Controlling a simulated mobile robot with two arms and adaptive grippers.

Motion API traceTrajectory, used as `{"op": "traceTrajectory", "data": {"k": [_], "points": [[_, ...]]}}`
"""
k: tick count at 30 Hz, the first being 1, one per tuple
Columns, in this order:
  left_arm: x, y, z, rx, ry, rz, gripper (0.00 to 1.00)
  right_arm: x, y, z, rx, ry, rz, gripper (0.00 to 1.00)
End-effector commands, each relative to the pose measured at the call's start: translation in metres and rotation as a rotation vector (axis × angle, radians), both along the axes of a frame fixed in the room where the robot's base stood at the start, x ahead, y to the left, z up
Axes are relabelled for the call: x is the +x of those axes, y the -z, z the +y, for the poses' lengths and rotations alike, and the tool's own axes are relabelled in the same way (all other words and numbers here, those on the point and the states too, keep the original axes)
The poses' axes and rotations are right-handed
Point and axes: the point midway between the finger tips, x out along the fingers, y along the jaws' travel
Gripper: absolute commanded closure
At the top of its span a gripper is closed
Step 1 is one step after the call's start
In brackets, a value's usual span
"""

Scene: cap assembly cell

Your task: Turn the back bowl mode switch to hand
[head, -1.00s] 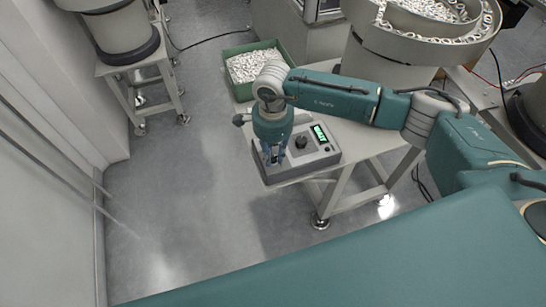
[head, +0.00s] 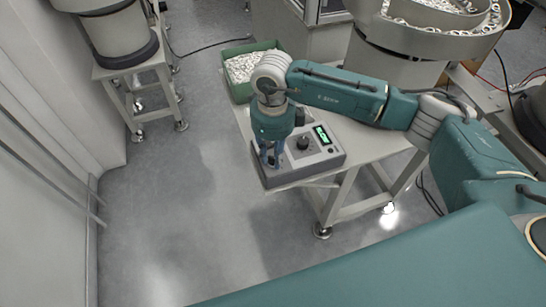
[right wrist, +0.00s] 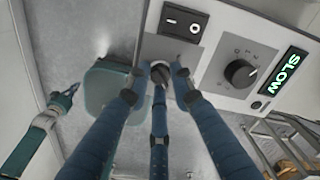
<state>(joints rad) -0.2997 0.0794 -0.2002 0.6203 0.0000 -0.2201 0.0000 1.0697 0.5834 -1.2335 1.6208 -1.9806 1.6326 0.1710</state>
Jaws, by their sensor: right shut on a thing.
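The control box (head: 318,160) is grey and sits on the corner of a table. In the right wrist view its panel (right wrist: 205,62) carries a small mode switch knob (right wrist: 159,73), partly hidden by fingers. My right gripper (head: 270,163) reaches down onto the box's left part. In the right wrist view its blue fingers (right wrist: 159,82) are closed around the knob. The knob's pointer and labels are too covered to read. A teal arm with a dark gripper (right wrist: 65,97), apparently my left one, hangs away from the box; its jaw opening is unclear.
The panel also has a black rocker switch (right wrist: 184,22), a black dial (right wrist: 240,73) and a green display (right wrist: 287,71) reading SLOW. A green bin of white parts (head: 240,67) stands behind the box. A bowl feeder (head: 440,38) stands behind right.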

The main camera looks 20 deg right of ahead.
Motion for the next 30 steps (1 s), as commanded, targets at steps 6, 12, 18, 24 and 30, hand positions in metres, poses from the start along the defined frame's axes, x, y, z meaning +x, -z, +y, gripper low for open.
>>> {"op": "traceTrajectory", "data": {"k": [6,12,18,24,30], "points": [[-0.0001,0.0065,0.0002,0.0,0.0,0.0,1.0,0.0029,-0.0014,-0.0002,0.003,0.114,-0.007,1.0],[-0.0001,0.0083,0.0003,0.0,0.0,0.0,1.0,0.0036,-0.0023,-0.0004,0.003,0.167,-0.009,1.0],[-0.0001,0.0087,0.0004,0.0,0.0,0.0,1.0,0.0044,-0.003,-0.0007,0.003,0.184,-0.011,1.0],[-0.0002,0.0086,0.0004,0.0,0.0,0.0,1.0,0.0052,-0.0035,-0.001,0.004,0.186,-0.013,1.0],[-0.0003,0.0086,0.0005,0.0,0.0,0.001,1.0,0.0052,-0.0034,-0.0014,0.003,0.184,-0.013,0.6]]}}
